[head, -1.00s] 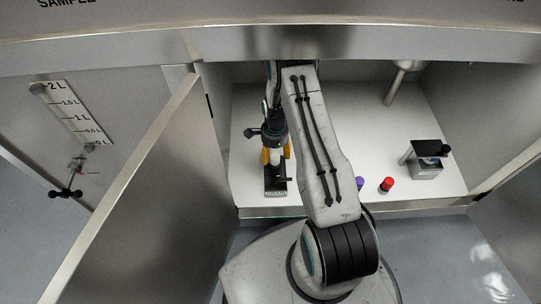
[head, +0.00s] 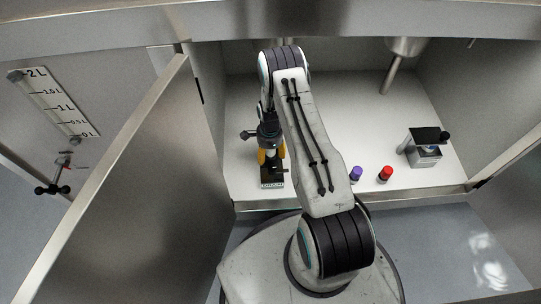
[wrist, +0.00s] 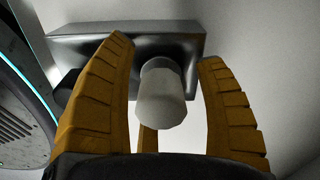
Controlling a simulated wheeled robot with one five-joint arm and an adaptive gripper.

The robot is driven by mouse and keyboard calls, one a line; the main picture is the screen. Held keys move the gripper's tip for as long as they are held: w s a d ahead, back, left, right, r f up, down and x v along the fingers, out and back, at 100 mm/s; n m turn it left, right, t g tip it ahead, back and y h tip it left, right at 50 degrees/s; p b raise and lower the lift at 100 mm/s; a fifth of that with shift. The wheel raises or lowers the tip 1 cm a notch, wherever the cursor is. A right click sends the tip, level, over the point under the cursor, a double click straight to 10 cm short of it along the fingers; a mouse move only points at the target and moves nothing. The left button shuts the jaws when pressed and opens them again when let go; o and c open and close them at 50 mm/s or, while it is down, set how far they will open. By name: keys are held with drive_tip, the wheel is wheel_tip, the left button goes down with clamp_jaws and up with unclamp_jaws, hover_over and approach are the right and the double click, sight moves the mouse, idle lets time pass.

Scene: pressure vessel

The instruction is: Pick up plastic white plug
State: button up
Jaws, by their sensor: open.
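The white plastic plug (wrist: 162,95) is a short, rounded cylinder in the middle of the wrist view. It stands out from a shiny metal block (wrist: 75,45). My gripper (wrist: 166,52) is open, with its yellow fingers on the left and right of the plug and a third finger partly showing below it. Gaps show between the plug and both side fingers. In the head view my gripper (head: 272,154) is over a small dark block with a label (head: 272,184), at the left of the white cabinet floor. The plug is not clear there.
A purple-capped piece (head: 355,174) and a red-capped piece (head: 386,174) stand right of my arm. A metal box with a dark top (head: 426,153) is farther right. An open cabinet door (head: 130,180) stands at the left. The middle floor behind my arm is clear.

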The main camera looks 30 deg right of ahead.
drive_tip(key=shift+r, duration=0.1)
clamp_jaws()
idle(0.5)
